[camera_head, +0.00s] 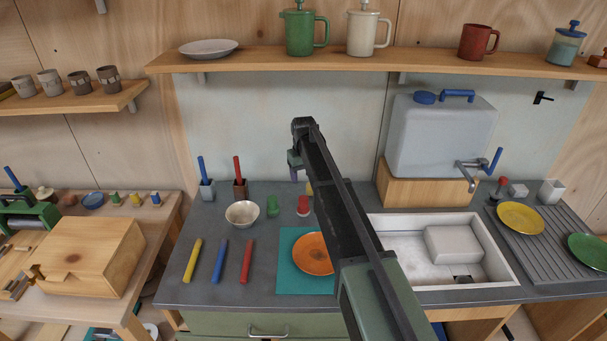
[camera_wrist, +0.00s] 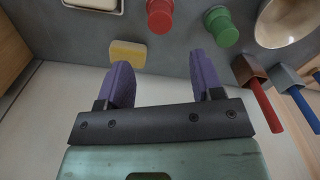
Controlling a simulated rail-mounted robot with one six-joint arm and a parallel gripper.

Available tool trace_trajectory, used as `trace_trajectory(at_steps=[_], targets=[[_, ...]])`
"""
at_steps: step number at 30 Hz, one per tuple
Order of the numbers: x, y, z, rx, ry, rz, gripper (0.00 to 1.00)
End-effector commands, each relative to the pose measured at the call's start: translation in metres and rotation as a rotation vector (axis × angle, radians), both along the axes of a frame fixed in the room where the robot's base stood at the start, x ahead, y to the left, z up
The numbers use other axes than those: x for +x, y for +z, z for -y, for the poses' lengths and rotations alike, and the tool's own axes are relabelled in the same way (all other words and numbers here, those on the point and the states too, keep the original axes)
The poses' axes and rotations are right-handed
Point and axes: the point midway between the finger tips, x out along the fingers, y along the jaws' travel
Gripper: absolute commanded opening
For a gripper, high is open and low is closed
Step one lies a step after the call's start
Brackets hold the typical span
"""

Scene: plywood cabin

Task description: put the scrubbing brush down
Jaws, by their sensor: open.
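My gripper (camera_head: 294,174) is above the back of the counter, near the wall. In the wrist view its two purple fingers (camera_wrist: 160,64) are spread, with nothing between them. A small object with a red knob (camera_head: 502,182) and a dark lower part stands at the back right behind the drainer; it may be the scrubbing brush, but I cannot tell for sure. A yellow sponge-like block (camera_wrist: 128,54) lies close beyond the fingertips in the wrist view, apart from them. In the head view my arm hides most of it.
A red jar (camera_head: 303,206), a green jar (camera_head: 272,206), a bowl (camera_head: 242,213) and two holders with red (camera_head: 238,167) and blue (camera_head: 202,167) handles stand left of my arm. An orange plate (camera_head: 312,255) lies on a teal mat (camera_head: 290,284). The sink (camera_head: 410,270) is right.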

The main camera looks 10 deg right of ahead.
Motion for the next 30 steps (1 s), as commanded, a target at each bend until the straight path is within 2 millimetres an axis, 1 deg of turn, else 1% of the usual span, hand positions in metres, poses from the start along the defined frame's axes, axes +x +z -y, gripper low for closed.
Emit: trace_trajectory(at_steps=[2, 5, 6, 8, 9, 12, 13, 15, 16, 20, 30], targets=[[-0.029, -0.002, 0.000, 0.000, -0.011, -0.001, 0.60], [-0.115, -0.002, 0.000, 0.000, -0.050, -0.004, 0.60], [-0.159, -0.002, 0.000, 0.000, -0.072, -0.005, 0.60], [-0.224, -0.002, 0.000, 0.000, -0.107, -0.007, 0.60], [-0.263, -0.002, 0.000, 0.000, -0.128, -0.008, 0.60], [-0.334, -0.002, 0.000, 0.000, -0.173, -0.011, 0.60], [-0.347, -0.002, 0.000, 0.000, -0.182, -0.011, 0.60], [-0.363, -0.002, 0.000, 0.000, -0.195, -0.012, 0.60], [-0.364, -0.002, 0.000, 0.000, -0.198, -0.012, 0.60], [-0.361, -0.002, 0.000, 0.000, -0.199, -0.012, 0.60], [-0.360, -0.002, 0.000, 0.000, -0.198, -0.012, 0.60]])
